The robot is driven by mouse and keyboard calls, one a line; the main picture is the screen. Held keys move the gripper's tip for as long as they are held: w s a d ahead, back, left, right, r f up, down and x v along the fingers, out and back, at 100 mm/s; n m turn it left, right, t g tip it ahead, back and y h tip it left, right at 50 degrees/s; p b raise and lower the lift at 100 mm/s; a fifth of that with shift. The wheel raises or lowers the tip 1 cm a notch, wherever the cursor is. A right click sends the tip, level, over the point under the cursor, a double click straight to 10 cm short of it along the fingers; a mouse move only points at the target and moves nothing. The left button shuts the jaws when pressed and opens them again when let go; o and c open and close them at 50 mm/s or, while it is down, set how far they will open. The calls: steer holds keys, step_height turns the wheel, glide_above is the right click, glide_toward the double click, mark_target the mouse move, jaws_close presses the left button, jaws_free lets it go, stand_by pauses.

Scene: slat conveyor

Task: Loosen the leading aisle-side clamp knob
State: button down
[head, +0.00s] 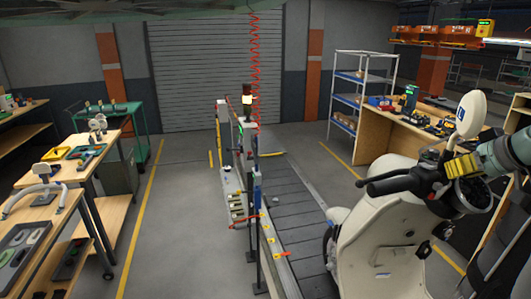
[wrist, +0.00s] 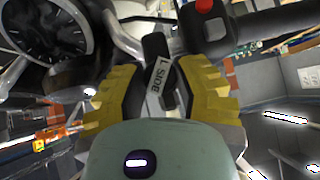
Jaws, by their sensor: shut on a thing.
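My gripper (head: 460,166), with yellow finger pads, is at the handlebar of a cream scooter (head: 385,215), beside its round instrument dial. In the wrist view my gripper (wrist: 162,82) is shut on a black labelled part (wrist: 154,48) between its pads. The lettering on its pale label is hard to read. I cannot tell whether this part is a clamp knob. Small orange and yellow pieces (head: 271,240) show along the left edge of the slat conveyor (head: 270,190). No clamp knob can be made out clearly there.
The scooter stands on the conveyor at right, with a round mirror (head: 471,113) close to my gripper. A control post (head: 247,130) stands at the conveyor's left. Wooden workbenches (head: 75,172) line the left. The grey aisle floor (head: 180,215) between is clear.

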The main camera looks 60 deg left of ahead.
stand_by(0.3)
steer(key=c, duration=0.7)
jaws_free()
steer(key=shift+o, duration=0.2)
steer(key=shift+d, duration=0.1)
steer(key=v, duration=1.2)
